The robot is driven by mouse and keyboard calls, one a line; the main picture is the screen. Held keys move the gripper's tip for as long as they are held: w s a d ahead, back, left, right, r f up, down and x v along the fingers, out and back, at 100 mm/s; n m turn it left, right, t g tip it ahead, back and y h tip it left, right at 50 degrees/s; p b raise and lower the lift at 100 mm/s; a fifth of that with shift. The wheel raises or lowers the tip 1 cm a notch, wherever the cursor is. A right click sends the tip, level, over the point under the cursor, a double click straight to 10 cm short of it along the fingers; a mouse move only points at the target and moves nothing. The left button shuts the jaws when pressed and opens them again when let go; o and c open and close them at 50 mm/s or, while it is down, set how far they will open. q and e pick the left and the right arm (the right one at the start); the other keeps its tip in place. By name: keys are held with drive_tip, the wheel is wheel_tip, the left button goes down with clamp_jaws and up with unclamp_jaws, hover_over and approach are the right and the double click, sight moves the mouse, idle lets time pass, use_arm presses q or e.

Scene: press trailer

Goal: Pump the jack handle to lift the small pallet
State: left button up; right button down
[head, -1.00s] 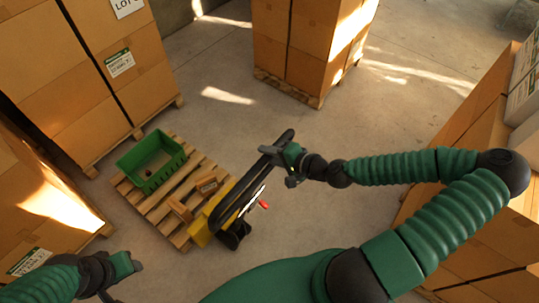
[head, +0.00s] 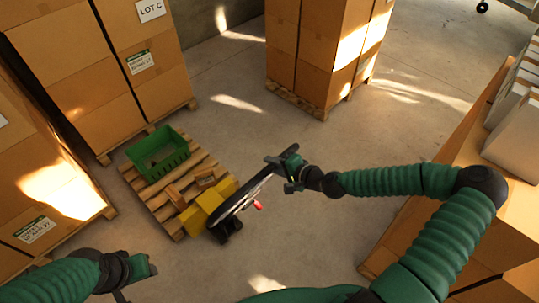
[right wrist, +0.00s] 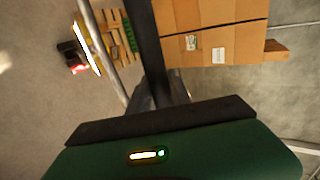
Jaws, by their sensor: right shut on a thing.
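The small wooden pallet (head: 158,205) lies at left centre in the head view, with a green crate (head: 187,155) and several small boxes on it. The yellow jack (head: 208,203) stands at its near right end. Its long dark handle (head: 247,193) slants up to the right, with a red part (head: 257,205) beside it. My right gripper (head: 283,166) is shut on the handle near its upper end. In the right wrist view the dark handle (right wrist: 144,45) runs up from my gripper. My left gripper (head: 140,280) is low at left, away from the jack; its jaws are unclear. I cannot tell the pallet's height.
Tall carton stacks stand at the left (head: 95,70) and at the back (head: 322,50) on a pallet. More cartons (head: 445,195) stand at the right near my right arm. The concrete floor (head: 400,120) between them is clear.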

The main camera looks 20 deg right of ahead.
use_arm(q)
drive_tip(key=shift+w+a+r, duration=0.25)
drive_tip(key=shift+w, duration=0.1)
use_arm(e)
drive_tip(key=w+a+r, duration=0.2)
drive_tip(key=w+a, duration=0.2)
drive_tip(key=w, duration=0.6)
drive_tip(key=w+a+r, duration=0.2)
drive_tip(key=w+a, duration=0.3)
drive_tip(key=w, duration=0.6)
drive_tip(key=w+a+r, duration=0.2)
drive_tip(key=w+a, duration=0.2)
drive_tip(key=w, duration=0.7)
drive_tip(key=shift+a, duration=0.3)
drive_tip(key=shift+r, duration=0.1)
